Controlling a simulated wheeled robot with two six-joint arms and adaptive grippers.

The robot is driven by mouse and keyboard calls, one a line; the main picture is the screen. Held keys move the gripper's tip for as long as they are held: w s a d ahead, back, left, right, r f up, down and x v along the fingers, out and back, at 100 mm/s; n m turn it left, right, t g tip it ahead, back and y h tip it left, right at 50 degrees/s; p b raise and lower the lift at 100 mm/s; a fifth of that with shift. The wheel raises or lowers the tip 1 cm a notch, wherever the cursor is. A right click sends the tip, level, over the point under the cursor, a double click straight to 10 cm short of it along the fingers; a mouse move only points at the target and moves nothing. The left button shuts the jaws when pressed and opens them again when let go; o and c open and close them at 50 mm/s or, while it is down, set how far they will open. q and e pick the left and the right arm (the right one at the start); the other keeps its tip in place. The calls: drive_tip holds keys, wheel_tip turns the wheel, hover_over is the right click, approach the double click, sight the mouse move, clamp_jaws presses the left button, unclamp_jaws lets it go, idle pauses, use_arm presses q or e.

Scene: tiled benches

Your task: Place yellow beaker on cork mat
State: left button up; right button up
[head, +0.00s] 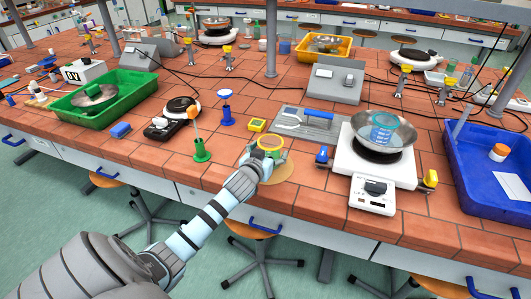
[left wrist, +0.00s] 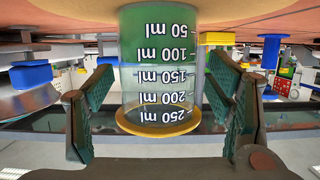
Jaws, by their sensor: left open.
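The yellow beaker (head: 270,142), clear with a yellow rim and volume marks, stands upright at the front middle of the bench. In the left wrist view the beaker (left wrist: 160,75) appears upside down, with its rim low in the picture. The round tan cork mat (head: 284,170) lies at the bench's front, partly hidden by my left gripper. The beaker's base appears to rest on the mat. My left gripper (head: 266,158) is open around the beaker, and the left wrist view shows its fingers (left wrist: 165,115) on both sides with gaps. My right gripper is not in view.
A green stand (head: 201,150) is left of the beaker.

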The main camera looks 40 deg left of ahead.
use_arm(q)
drive_tip(key=shift+p+v, duration=0.3)
drive_tip(key=shift+v, duration=0.75)
drive_tip(key=p+v, duration=0.1)
drive_tip(key=v, duration=0.8)
drive_tip(key=shift+s+a+r, duration=0.15)
drive_tip(key=shift+r, duration=0.1)
drive_tip(key=shift+s, duration=0.25)
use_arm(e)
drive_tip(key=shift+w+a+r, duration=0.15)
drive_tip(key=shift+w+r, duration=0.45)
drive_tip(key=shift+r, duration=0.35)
